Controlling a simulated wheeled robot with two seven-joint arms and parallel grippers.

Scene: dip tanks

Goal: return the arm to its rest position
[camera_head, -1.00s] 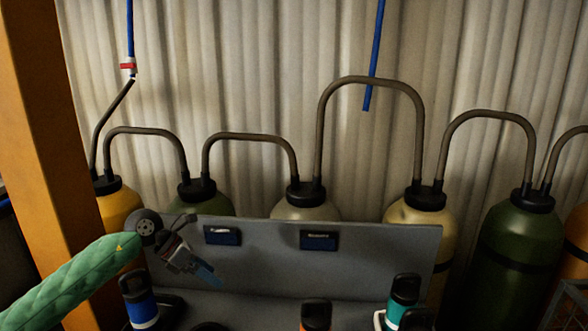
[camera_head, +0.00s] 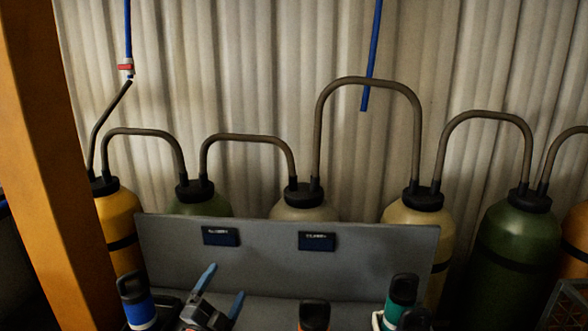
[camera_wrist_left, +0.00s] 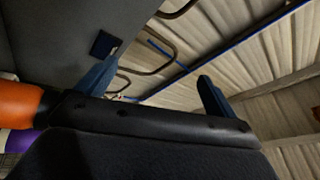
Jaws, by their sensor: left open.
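My left gripper (camera_head: 222,292) shows at the bottom of the head view, in front of the grey panel, with its two blue fingers apart and pointing up. Nothing is between them. In the left wrist view the same gripper (camera_wrist_left: 155,90) has its blue fingers spread wide, with only the panel, wall and hoses behind. My left arm's green sleeve is out of the head view. My right gripper is not in view.
A grey panel (camera_head: 270,270) with two dark labels stands behind the gripper. A blue bottle (camera_head: 138,302), an orange bottle (camera_head: 314,316) and a teal bottle (camera_head: 401,295) stand close by. Hosed tanks (camera_head: 518,245) line the back. An orange post (camera_head: 50,150) rises at left.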

